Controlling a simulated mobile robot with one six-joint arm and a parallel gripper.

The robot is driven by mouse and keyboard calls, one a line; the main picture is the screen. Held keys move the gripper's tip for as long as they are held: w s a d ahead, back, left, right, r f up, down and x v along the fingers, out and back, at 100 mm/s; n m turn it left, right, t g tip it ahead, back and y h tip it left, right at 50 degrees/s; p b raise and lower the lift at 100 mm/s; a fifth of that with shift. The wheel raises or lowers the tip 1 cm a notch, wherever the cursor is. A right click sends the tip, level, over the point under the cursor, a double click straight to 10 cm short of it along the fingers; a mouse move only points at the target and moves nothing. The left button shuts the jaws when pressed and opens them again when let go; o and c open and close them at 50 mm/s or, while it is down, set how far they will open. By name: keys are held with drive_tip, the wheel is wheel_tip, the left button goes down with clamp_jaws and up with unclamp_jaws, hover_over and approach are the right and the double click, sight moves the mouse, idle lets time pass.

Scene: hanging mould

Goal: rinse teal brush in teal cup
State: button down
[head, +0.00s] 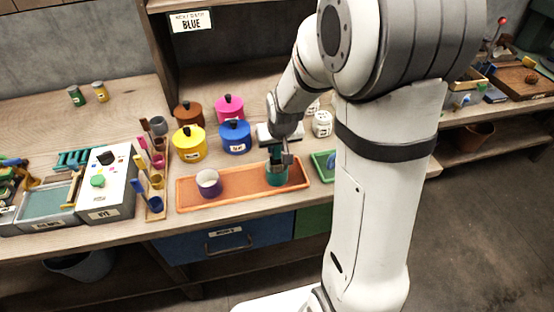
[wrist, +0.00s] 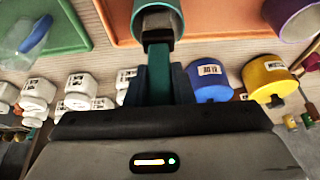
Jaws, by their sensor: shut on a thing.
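The teal cup (head: 277,177) stands at the right end of the orange tray (head: 240,197). In the wrist view the teal cup (wrist: 158,20) is at the top centre. My gripper (head: 282,157) is right above the cup. In the wrist view my gripper (wrist: 160,85) is shut on the teal brush (wrist: 159,70), whose teal handle shows between the dark fingers. The brush's dark lower part is at the cup's mouth. The bristles are hidden, so how deep they sit in the cup cannot be told.
A purple cup (head: 209,183) stands at the tray's left. Blue (head: 235,137), yellow (head: 190,143), pink and brown lidded pots stand behind it. White jars (head: 322,124) are behind to the right, and a green tray (head: 322,166) lies right. A brush rack (head: 153,180) stands left.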

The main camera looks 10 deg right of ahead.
drive_tip(key=shift+r+p, duration=2.05)
drive_tip(key=shift+r, duration=1.6)
drive_tip(key=shift+r, duration=0.1)
drive_tip(key=shift+r+p, duration=1.2)
drive_tip(key=shift+r, duration=0.7)
